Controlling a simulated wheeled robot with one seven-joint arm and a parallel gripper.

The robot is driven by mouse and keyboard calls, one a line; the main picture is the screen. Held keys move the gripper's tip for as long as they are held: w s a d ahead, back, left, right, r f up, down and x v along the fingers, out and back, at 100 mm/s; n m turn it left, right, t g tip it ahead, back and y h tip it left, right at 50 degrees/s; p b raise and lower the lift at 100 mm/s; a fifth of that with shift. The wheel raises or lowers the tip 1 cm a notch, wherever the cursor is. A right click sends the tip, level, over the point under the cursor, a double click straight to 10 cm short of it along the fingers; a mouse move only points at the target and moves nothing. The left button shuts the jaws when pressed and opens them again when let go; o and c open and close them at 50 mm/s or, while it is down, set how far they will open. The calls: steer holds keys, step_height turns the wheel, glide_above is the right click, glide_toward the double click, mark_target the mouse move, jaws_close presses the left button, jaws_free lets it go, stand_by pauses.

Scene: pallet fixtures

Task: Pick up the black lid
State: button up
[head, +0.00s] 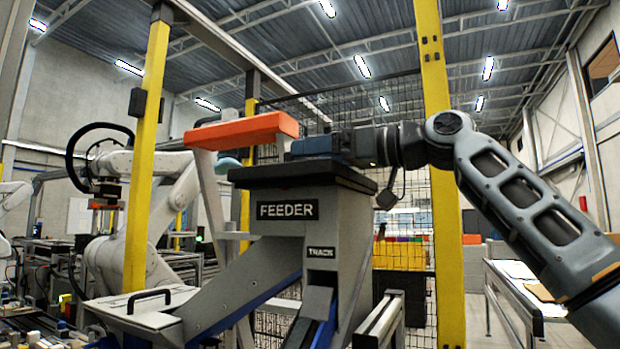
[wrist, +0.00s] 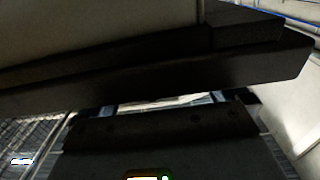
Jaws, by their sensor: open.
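The black lid (head: 345,176) is a flat dark slab on top of the grey feeder (head: 300,237), which bears the label FEEDER. In the wrist view a dark slab, which looks like the lid (wrist: 150,72), crosses the upper half, tilted in the picture. My gripper (head: 294,149) reaches in from the right, pointing left, just above the lid. It is open with nothing seen between its fingers. I cannot tell whether it touches the lid. The fingers do not show clearly in the wrist view.
An orange bar (head: 242,131) on a pale support stands left of my gripper. Yellow posts (head: 148,150) and black mesh fencing stand around the feeder. A white robot arm (head: 160,185) stands at the left. A table (head: 530,280) is at the right.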

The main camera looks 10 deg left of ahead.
steer(key=shift+x, duration=1.4)
steer(key=shift+c, duration=0.2)
steer(key=c, duration=1.2)
steer(key=shift+r, duration=0.1)
steer(key=shift+c, duration=0.3)
